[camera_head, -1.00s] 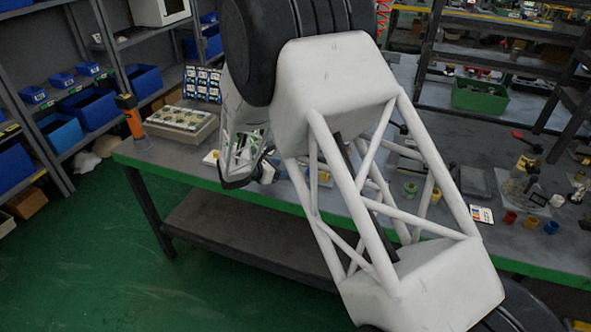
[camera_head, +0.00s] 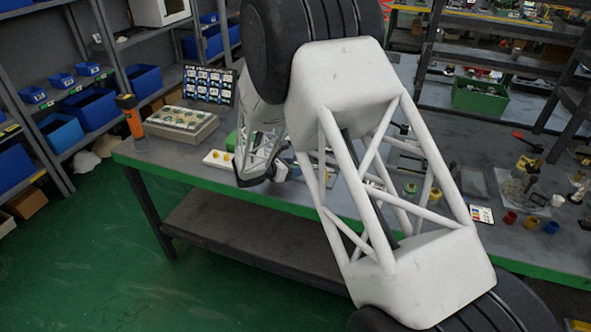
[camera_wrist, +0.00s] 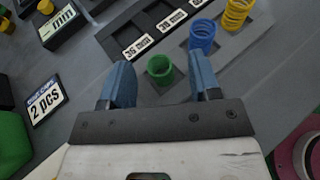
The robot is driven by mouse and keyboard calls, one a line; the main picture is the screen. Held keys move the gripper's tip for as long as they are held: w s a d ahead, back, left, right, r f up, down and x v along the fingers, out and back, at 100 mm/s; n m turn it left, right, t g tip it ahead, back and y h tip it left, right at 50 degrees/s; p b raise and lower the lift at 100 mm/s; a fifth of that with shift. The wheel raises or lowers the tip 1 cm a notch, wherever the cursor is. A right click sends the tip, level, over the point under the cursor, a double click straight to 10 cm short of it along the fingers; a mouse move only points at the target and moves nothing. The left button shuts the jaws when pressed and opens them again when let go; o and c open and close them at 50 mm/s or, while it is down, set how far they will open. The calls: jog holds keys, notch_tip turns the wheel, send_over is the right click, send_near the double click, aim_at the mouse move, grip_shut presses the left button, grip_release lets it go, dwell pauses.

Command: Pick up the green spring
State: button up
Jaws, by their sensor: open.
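The green spring (camera_wrist: 161,69) stands on the grey surface in the wrist view and shows as a small green ring seen from above. My gripper (camera_wrist: 160,73) is open, its two blue fingers apart on either side of the spring in this view. The spring is nearer the left finger, and I see a gap to both fingers. How high the fingertips are above it I cannot tell. In the head view my arm covers much of the work area, and I cannot make out the spring there for certain.
A blue spring (camera_wrist: 202,37) stands close beyond the right finger, with a yellow spring (camera_wrist: 236,14) behind it. A black labelled rack (camera_wrist: 143,26) lies ahead. A "2 pcs" card (camera_wrist: 43,99) lies left. In the head view, a boxed tray (camera_head: 181,125) stands on the workbench's left end.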

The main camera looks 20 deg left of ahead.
jog(key=c, duration=1)
jog(key=shift+r, duration=0.15)
jog(key=shift+r, duration=0.75)
notch_tip(320, 180, up, 2)
jog(key=shift+s, duration=0.15)
jog(key=s+d+r, duration=0.1)
jog(key=s+d, duration=0.7)
jog(key=s, duration=0.5)
jog(key=shift+d, duration=0.35)
jog(key=shift+r, duration=0.1)
